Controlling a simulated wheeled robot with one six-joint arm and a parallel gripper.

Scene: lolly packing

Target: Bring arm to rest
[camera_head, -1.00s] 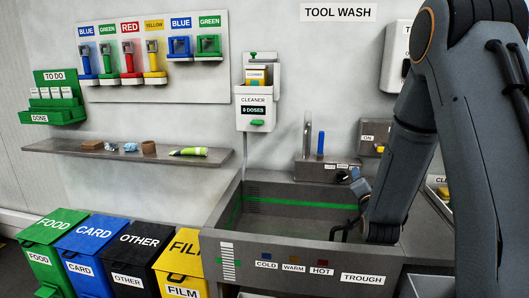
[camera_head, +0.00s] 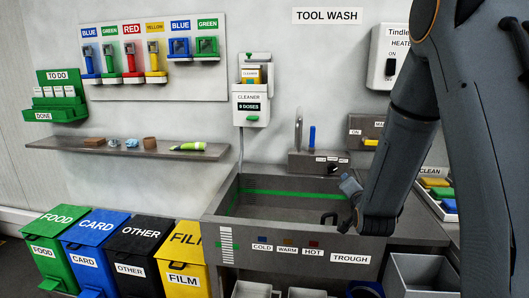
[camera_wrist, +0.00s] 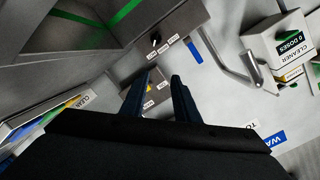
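My gripper (camera_head: 340,205) is over the right front part of the trough (camera_head: 222,198), at the lower end of my arm. In the wrist view my gripper (camera_wrist: 160,82) shows two dark fingers standing apart with a gap between them and nothing held. The fingertips point toward the wall area with the switch panel (camera_wrist: 150,90). My arm covers part of the trough's right side and the wall behind it.
A tap (camera_head: 299,130) and a blue lever (camera_head: 312,137) stand behind the trough. The cleaner dispenser (camera_head: 251,105) and a heater box (camera_head: 388,60) hang on the wall. Coloured bins (camera_head: 125,255) stand at left. A tray marked clean (camera_head: 450,205) lies at right.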

